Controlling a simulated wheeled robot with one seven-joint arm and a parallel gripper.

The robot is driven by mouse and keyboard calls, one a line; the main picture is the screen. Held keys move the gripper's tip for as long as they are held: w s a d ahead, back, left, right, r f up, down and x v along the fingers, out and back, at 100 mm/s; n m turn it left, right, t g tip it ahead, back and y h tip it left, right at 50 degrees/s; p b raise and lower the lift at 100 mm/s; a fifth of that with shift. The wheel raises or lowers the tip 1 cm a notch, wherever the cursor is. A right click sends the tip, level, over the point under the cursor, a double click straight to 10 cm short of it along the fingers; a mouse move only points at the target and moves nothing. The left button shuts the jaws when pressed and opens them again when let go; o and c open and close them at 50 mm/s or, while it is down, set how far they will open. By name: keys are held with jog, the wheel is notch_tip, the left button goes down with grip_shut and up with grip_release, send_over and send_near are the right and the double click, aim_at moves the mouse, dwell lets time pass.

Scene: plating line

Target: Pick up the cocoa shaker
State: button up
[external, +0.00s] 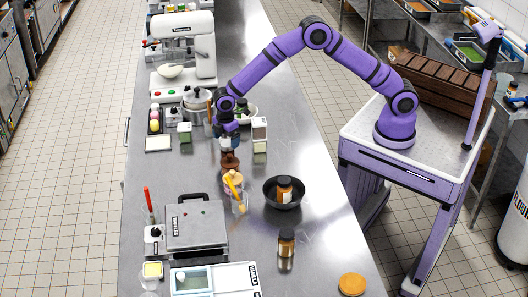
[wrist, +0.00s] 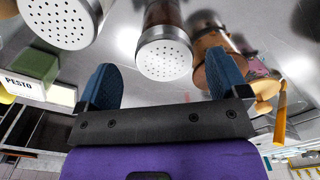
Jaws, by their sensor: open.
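The cocoa shaker (wrist: 164,57) has a silver lid with small holes and a dark brown body. In the wrist view it appears in the upper middle, between the two blue fingertips of my gripper (wrist: 164,72). The fingers are apart and empty; I cannot tell how far the shaker reaches between them. In the external view my gripper (external: 229,133) points down over the counter at the end of the purple arm, and it largely hides the shaker there.
A second perforated lid (wrist: 60,18) is at the upper left, close to the left finger. A copper-brown container (wrist: 208,48) stands beside the right finger. A pesto box (wrist: 30,82) is at left. A black pan (external: 284,203) with a jar stands nearer on the counter.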

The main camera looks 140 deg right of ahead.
aim_at(227, 143)
jog(key=f, duration=0.4)
jog(key=shift+w+a+f, duration=0.1)
jog(key=shift+a+f, duration=0.1)
jog(key=c, duration=1.1)
jog(key=shift+r, duration=0.1)
